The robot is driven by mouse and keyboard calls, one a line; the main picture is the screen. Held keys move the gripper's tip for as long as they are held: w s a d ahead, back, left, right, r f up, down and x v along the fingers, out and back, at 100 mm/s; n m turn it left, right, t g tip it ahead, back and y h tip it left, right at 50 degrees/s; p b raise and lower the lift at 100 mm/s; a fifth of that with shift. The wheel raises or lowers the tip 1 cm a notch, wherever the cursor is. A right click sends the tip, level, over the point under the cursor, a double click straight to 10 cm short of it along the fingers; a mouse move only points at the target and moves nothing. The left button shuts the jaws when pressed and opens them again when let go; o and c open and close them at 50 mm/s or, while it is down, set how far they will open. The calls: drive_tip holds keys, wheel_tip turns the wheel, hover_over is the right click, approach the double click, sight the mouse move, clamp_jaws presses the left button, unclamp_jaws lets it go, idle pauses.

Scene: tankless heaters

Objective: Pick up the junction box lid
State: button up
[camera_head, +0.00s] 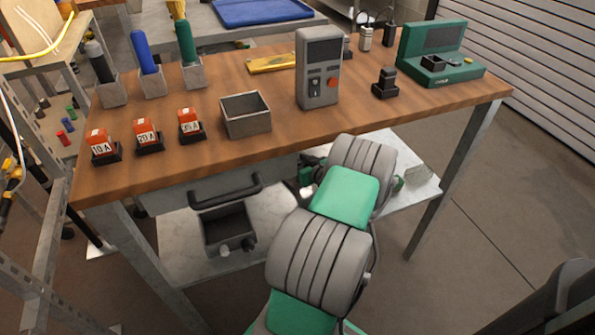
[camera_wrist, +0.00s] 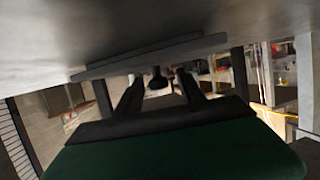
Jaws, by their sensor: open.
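An open grey box (camera_head: 246,117) without a cover, possibly the junction box, stands on the wooden bench near its front edge. I cannot make out a junction box lid for certain in either view. In the wrist view my gripper (camera_wrist: 160,88) is open, its two dark fingers apart and pointing away under a pale grey surface. A small dark rounded thing (camera_wrist: 158,78) shows between the fingertips, farther off; I cannot tell what it is. In the head view my arm reaches to the bench's front edge and my gripper cannot be made out clearly.
The bench (camera_head: 400,112) holds a grey switch unit (camera_head: 318,70), a green device (camera_head: 440,55), a yellow piece (camera_head: 272,63), several orange labelled blocks (camera_head: 147,133) and coloured tools in holders. A drawer handle (camera_head: 226,190) juts out below. A dark bin (camera_head: 228,232) sits on the lower shelf.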

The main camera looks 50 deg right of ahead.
drive_tip(key=shift+c, duration=0.4)
drive_tip(key=shift+s, duration=0.1)
clamp_jaws()
